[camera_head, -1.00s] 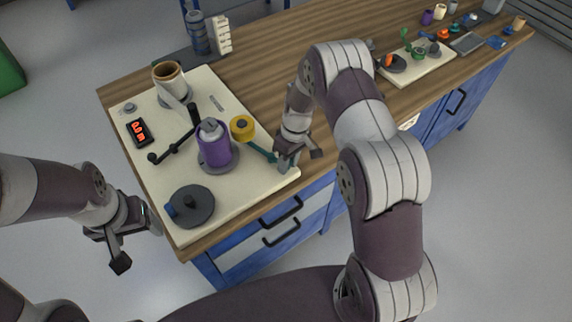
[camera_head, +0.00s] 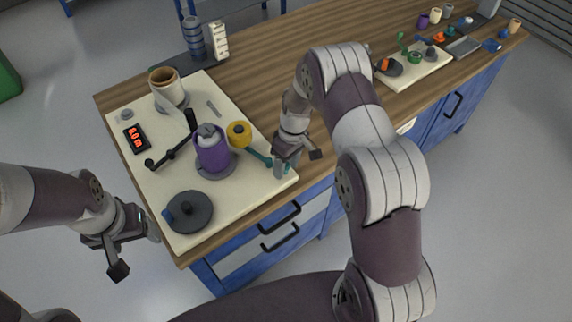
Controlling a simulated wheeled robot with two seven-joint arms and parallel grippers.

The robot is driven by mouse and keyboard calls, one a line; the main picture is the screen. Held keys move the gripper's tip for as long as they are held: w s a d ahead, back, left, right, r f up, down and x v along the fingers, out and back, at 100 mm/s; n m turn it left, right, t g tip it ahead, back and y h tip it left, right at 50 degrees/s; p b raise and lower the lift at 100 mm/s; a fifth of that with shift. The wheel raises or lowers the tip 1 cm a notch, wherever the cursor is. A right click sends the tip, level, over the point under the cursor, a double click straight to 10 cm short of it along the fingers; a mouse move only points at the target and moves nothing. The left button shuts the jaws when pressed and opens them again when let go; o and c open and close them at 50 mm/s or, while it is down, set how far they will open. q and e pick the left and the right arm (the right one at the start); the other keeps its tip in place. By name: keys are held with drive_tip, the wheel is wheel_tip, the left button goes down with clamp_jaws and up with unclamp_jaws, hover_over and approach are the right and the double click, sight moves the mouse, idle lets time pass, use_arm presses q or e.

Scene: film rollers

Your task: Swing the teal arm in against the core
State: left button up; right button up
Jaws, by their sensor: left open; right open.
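The teal arm (camera_head: 257,158) reaches from below the yellow roller (camera_head: 239,134) out toward the right edge of the cream board (camera_head: 232,205). Its outer end is at my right gripper (camera_head: 283,170), partly hidden by it. The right gripper is open and points down there; I cannot tell whether it touches the arm. The purple core (camera_head: 212,150) stands upright on a grey disc left of the yellow roller. My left gripper (camera_head: 133,247) is open and empty, off the board's left front side.
A black arm (camera_head: 172,152), a red-lit display (camera_head: 134,138), a brown-topped white roll (camera_head: 167,86) and a dark round disc with a knob (camera_head: 190,212) share the board. A second small board (camera_head: 420,75) with coloured parts lies at the back right. Bare wood lies between the boards.

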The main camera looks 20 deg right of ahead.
wheel_tip(320, 180, up, 12)
drive_tip(key=w+d, duration=0.1)
drive_tip(key=d, duration=0.1)
drive_tip(key=shift+f, duration=0.1)
drive_tip(key=s+r+m+t+h, duration=0.1)
drive_tip(key=s+r+m, duration=0.1)
drive_tip(key=s, duration=0.7)
drive_tip(key=s+a+r+m+t+h, duration=0.1)
drive_tip(key=s+m, duration=0.2)
drive_tip(key=s, duration=0.6)
drive_tip(key=shift+s+a+r+m, duration=0.3)
drive_tip(key=shift+r+m, duration=0.05)
drive_tip(key=shift+m, duration=0.05)
drive_tip(key=shift+s, duration=0.1)
